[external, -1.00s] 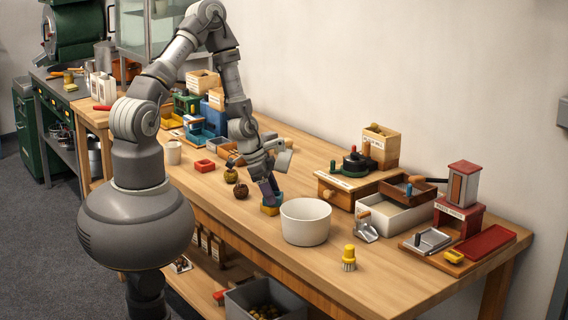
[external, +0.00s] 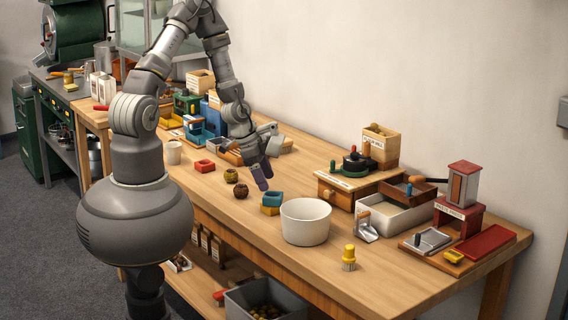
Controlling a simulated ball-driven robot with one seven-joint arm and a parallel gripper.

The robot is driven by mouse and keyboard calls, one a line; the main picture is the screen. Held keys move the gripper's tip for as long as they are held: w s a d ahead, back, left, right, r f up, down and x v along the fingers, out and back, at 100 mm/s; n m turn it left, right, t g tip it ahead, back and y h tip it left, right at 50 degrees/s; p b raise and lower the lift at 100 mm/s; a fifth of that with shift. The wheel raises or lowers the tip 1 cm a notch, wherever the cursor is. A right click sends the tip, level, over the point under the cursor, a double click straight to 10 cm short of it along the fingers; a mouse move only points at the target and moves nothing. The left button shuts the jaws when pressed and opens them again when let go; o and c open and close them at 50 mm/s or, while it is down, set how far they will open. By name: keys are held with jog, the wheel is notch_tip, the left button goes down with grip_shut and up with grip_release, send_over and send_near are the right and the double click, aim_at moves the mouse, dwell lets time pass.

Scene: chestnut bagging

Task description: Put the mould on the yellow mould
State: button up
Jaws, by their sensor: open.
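A teal mould (external: 274,198) rests on top of the yellow mould (external: 269,210), just left of the white bowl on the wooden table. The teal mould looks roughly level, and part of the yellow one shows below its front left edge. My gripper (external: 264,178) is open and empty, with its purple-grey fingers above and slightly left of the two moulds, apart from them. A red mould (external: 205,166) lies farther left on the table.
A white bowl (external: 306,222) stands close right of the moulds. A yellow brush (external: 349,258) stands near the front edge. A metal scoop (external: 366,228) and white tray (external: 398,216) lie right.

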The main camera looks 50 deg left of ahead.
jog(key=p+v, duration=0.2)
jog(key=v, duration=0.5)
jog(key=w+a+r+n+t+y, duration=0.2)
jog(key=w+a+r+t, duration=0.15)
jog(key=w+r, duration=0.75)
jog(key=w+r+n+t+y, duration=0.1)
jog(key=w+r, duration=0.2)
jog(key=r, duration=0.7)
jog(key=w+r+n+t, duration=0.1)
jog(key=w+r+t, duration=0.15)
jog(key=r, duration=0.75)
jog(key=s+r+n+t, duration=0.1)
jog(key=s+r, duration=0.2)
jog(key=r, duration=0.9)
jog(key=s+r+n+t, duration=0.2)
jog(key=s+r, duration=0.2)
jog(key=r, duration=0.8)
jog(key=s+r+n+t, duration=0.2)
jog(key=s+r, duration=0.2)
jog(key=r, duration=0.8)
jog(key=shift+d, duration=0.1)
